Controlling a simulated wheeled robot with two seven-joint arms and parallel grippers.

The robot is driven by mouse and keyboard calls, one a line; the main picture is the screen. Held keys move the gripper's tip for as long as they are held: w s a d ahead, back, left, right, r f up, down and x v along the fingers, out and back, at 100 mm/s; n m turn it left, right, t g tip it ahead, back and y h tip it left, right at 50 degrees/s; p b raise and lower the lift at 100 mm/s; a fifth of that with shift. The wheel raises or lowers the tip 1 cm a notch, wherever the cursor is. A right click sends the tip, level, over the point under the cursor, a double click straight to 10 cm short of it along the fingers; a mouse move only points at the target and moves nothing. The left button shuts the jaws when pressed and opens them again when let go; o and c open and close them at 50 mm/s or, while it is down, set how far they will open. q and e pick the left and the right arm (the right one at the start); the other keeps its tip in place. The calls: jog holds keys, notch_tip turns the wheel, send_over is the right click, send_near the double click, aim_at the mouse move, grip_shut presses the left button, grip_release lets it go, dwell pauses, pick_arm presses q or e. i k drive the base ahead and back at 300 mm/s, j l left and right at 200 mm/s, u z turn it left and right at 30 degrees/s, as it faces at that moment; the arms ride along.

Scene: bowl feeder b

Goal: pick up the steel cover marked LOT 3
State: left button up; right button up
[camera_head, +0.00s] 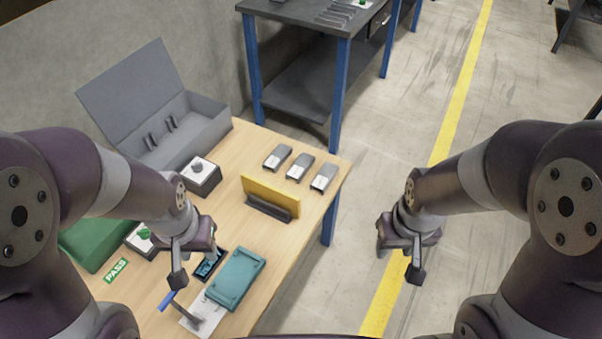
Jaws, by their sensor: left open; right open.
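Three steel covers lie in a row at the far right end of the wooden table: a left one (278,157), a middle one (300,167) and a right one (323,177). Each has a pale face or label, too small to read, so I cannot tell which is LOT 3. My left gripper (194,266) is open and empty over the near part of the table, well short of the covers. My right gripper (398,262) is open and empty, out past the table's right edge, with floor behind it.
A yellow board (270,195) stands in a dark holder between my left gripper and the covers. A teal case (236,279) lies near the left gripper. A grey open-lidded box (205,128), a button box (202,178) and a green bin (90,243) marked PASS stand left.

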aim_at(325, 176)
jog(key=i+l+z, duration=0.25)
jog(key=i+z, duration=0.2)
jog(key=i, duration=0.15)
jog(key=i+z, duration=0.4)
jog(key=i, duration=0.15)
jog(key=i+l, duration=0.05)
